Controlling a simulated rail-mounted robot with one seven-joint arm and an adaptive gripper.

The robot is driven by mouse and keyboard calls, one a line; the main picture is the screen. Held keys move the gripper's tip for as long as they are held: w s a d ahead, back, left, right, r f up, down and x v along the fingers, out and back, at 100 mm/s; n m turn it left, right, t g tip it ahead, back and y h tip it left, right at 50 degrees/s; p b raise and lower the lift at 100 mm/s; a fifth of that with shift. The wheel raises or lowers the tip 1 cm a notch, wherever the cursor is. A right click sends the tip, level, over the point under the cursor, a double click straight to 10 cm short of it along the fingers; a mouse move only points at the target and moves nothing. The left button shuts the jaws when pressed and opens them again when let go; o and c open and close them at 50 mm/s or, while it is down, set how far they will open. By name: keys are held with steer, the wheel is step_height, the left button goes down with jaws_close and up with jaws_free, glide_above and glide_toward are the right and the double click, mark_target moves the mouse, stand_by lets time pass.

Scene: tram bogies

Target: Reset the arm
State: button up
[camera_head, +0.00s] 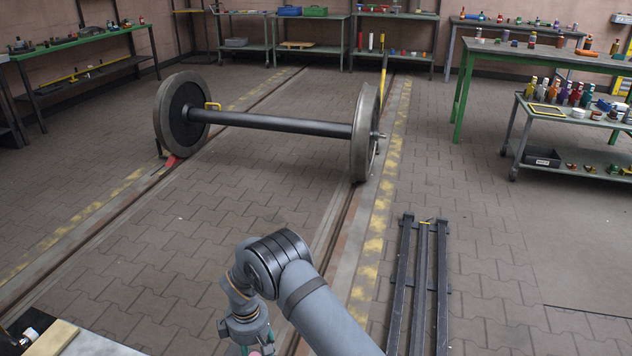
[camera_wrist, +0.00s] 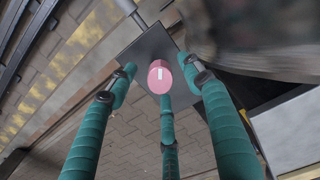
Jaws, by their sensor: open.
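My gripper (camera_head: 248,338) hangs at the bottom of the head view, below the bent grey arm, partly cut off by the frame edge. In the wrist view my gripper (camera_wrist: 158,80) shows three teal, ribbed fingers spread apart. A pink-red round knob (camera_wrist: 161,77) with a white mark shows between the fingertips, in front of a dark square plate (camera_wrist: 148,46). No finger is clearly closed on the knob, and I cannot tell how far beyond the fingertips it lies.
A wheelset (camera_head: 270,120) stands on the floor rails ahead. Dark metal bars (camera_head: 421,290) lie on the floor to the right. A green-legged table (camera_head: 545,58) and a trolley (camera_head: 570,115) with bottles stand at right. A pale surface (camera_head: 85,345) is at bottom left. Floor between is clear.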

step_height(320, 180, up, 12)
step_height(320, 180, down, 12)
steer(key=shift+f, duration=0.25)
steer(key=shift+r+m, duration=0.15)
steer(key=shift+m, duration=0.45)
steer(key=m, duration=0.4)
steer(key=shift+b, duration=0.3)
steer(key=m, duration=0.6)
steer(key=shift+r, duration=0.1)
steer(key=m, duration=0.5)
steer(key=shift+m, duration=0.4)
steer(key=m, duration=0.5)
